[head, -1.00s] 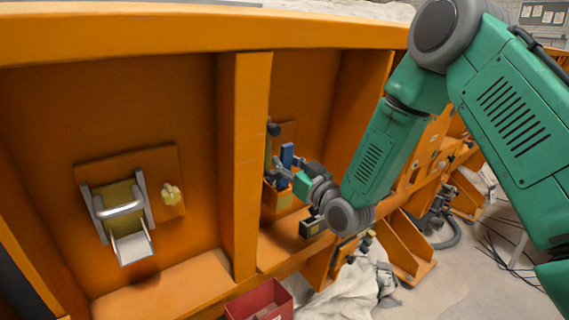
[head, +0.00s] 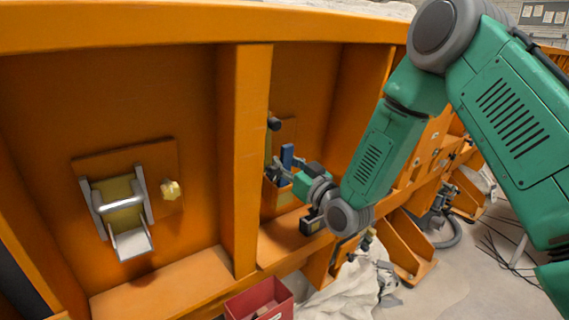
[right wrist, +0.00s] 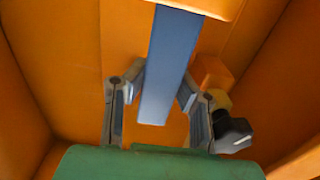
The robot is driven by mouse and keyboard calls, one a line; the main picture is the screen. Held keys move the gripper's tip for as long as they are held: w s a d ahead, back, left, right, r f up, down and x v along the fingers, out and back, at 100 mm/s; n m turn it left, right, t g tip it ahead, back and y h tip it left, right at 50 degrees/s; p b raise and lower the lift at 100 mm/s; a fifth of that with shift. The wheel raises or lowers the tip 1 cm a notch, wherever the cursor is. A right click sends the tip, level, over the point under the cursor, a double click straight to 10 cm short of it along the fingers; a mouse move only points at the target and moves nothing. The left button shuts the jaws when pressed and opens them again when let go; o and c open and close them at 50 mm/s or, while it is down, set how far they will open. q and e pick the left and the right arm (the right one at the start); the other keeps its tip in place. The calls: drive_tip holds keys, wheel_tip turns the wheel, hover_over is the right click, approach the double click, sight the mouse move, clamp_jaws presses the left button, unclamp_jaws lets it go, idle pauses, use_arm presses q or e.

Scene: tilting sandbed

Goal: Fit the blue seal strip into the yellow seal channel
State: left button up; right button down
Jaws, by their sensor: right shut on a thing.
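The blue seal strip (head: 287,155) stands upright in the right-hand bay of the orange frame in the head view. In the right wrist view the strip (right wrist: 168,65) runs from the top edge down between the fingers. My right gripper (right wrist: 163,88) is shut on it; in the head view the gripper (head: 291,174) is small and partly hidden. An olive-yellow upright piece (head: 268,148) just left of the strip may be the yellow seal channel, but I cannot tell for sure. Whether the strip touches it is unclear. My left gripper is not in view.
An orange post (head: 245,160) separates the bays. The left bay holds a metal-handled latch (head: 120,205) and a yellow knob (head: 170,190). A black knob (right wrist: 232,130) sits close to the right finger. A red bin (head: 260,300) stands below.

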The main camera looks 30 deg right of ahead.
sight(286, 182)
drive_tip(key=shift+w+f+b, duration=0.25)
drive_tip(key=shift+f+b, duration=0.75)
drive_tip(key=shift+f, duration=0.25)
drive_tip(key=shift+f+b, duration=0.3)
drive_tip(key=shift+w+f+b, duration=0.2)
drive_tip(key=shift+f+b, duration=0.65)
drive_tip(key=shift+f, duration=0.15)
drive_tip(key=c, duration=0.8)
unclamp_jaws()
drive_tip(key=shift+a, duration=0.1)
